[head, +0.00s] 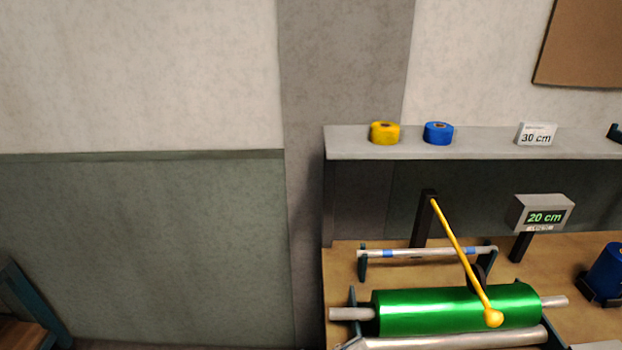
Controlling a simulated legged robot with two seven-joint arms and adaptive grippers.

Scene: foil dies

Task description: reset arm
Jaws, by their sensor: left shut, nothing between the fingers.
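A yellow lever arm (458,247) with a round yellow knob (493,318) at its lower end runs from the top of a dark post (424,220). It slants down to the right, with its knob in front of a shiny green foil roll (420,312). I cannot tell whether the knob touches the roll. The green roll lies on a grey shaft (352,314) at the workbench. Neither of my grippers can be made out in the head view.
A grey shelf (470,147) above the wooden bench (345,262) holds a yellow roll (385,133), a blue roll (438,133) and a "30 cm" card (536,134). A display (541,213) reads "20 cm". A blue roll (608,273) stands at right.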

